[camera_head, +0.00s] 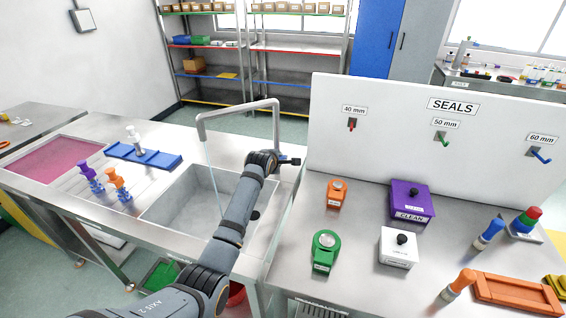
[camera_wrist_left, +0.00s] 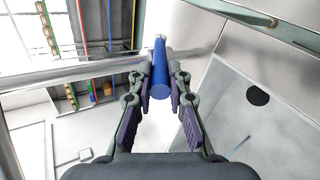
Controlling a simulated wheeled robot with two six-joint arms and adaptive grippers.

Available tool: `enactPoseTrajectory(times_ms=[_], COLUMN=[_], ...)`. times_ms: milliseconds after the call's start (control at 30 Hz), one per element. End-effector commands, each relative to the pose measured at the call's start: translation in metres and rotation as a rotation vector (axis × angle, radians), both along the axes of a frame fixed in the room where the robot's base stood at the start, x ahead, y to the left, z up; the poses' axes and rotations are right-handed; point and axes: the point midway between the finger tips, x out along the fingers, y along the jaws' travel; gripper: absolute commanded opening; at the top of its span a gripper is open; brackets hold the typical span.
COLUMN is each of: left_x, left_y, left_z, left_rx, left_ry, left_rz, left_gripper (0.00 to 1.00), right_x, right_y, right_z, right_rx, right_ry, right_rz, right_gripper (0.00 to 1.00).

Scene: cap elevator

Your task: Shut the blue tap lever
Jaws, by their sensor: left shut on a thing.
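The grey tap (camera_head: 238,108) arches over the sink (camera_head: 165,210), and a thin pale stream (camera_head: 213,180) runs from its spout into the basin. The blue tap lever (camera_head: 290,161) sticks out to the right at the tap's foot. My left gripper (camera_head: 278,162) is at the lever, with my arm crossing over the sink's right side. In the left wrist view the blue lever (camera_wrist_left: 159,92) lies between the two fingers of my left gripper (camera_wrist_left: 161,84), which are shut on it. My right gripper is not in view.
A white SEALS board (camera_head: 400,150) stands right of the tap. The right bench holds a purple box (camera_head: 411,201), a white box (camera_head: 398,248), and orange (camera_head: 337,193) and green (camera_head: 325,250) items. A blue rack (camera_head: 144,155) stands left of the sink.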

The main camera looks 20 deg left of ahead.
Motion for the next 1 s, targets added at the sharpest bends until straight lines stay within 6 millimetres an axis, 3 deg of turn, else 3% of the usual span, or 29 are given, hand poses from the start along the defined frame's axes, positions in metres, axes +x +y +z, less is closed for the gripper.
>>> enactPoseTrajectory(times_ms=[33,200,600,800,1000], left_x=[-0.004,-0.010,-0.016,-0.016,-0.016], left_y=[0.000,0.000,0.000,0.000,0.001], left_z=[-0.015,-0.034,-0.063,-0.067,-0.064], left_rx=[-0.003,-0.002,-0.001,-0.002,0.000], left_ry=[-0.043,-0.199,-0.470,-0.537,-0.553], left_rz=[-0.001,-0.003,-0.002,-0.002,-0.002], left_gripper=[0.00,0.00,0.00,0.00,0.00], right_x=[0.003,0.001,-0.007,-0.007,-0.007], right_y=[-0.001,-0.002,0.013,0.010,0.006], right_z=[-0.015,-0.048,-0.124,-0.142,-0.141], right_rx=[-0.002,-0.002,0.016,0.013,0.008], right_ry=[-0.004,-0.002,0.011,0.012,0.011], right_rz=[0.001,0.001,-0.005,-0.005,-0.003], right_gripper=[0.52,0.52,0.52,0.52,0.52])
